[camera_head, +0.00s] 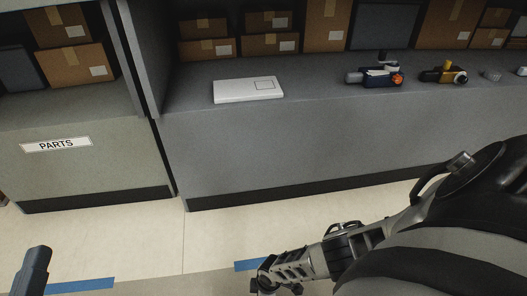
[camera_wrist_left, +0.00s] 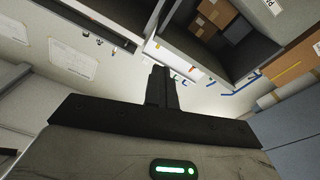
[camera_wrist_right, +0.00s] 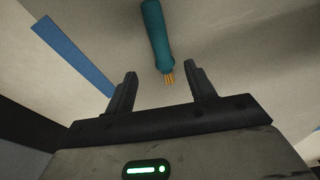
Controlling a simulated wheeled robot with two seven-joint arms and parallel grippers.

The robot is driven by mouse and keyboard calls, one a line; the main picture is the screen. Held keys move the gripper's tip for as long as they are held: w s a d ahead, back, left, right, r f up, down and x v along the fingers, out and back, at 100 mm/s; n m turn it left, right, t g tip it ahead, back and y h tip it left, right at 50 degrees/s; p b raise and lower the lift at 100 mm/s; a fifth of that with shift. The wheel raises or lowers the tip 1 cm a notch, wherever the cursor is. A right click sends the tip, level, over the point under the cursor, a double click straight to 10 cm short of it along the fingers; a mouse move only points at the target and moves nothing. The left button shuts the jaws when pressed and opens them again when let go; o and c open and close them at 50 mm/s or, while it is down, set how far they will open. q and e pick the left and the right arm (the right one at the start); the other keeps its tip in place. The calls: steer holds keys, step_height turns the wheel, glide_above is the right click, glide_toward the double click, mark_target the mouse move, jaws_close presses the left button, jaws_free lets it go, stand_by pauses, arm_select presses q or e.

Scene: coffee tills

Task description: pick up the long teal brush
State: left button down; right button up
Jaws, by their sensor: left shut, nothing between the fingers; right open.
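In the head view the right gripper (camera_head: 275,284) is at the bottom edge, partly cut off, and I cannot see the brush there. My left gripper (camera_head: 37,256) is at the bottom left, shut and empty; its closed fingers also show in the left wrist view (camera_wrist_left: 161,72).
A grey counter (camera_head: 300,140) holds a white flat box (camera_head: 248,90), a blue-and-orange device (camera_head: 376,76) and a yellow-and-black device (camera_head: 443,75). Cardboard boxes (camera_head: 269,43) stand behind. A "PARTS" cabinet (camera_head: 90,170) is at the left. The pale floor (camera_head: 150,225) has blue tape strips.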

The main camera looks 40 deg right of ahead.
steer(key=shift+f+b, duration=0.3)
steer(key=shift+f, duration=0.15)
steer(key=shift+s+a+f+b, duration=0.1)
steer(key=shift+s+f+b, duration=0.1)
steer(key=shift+f+b, duration=0.9)
step_height(320, 180, down, 2)
steer(key=shift+a+f+b, duration=0.1)
steer(key=shift+f+b, duration=0.05)
steer(key=shift+b, duration=0.7)
arm_select(q)
step_height(320, 180, up, 8)
steer(key=s+m+t+h, duration=0.1)
steer(key=m+t+h, duration=0.1)
steer(key=m+h, duration=0.4)
steer(key=m, duration=0.3)
steer(key=shift+h, duration=0.4)
arm_select(e)
steer(key=c, duration=1.1)
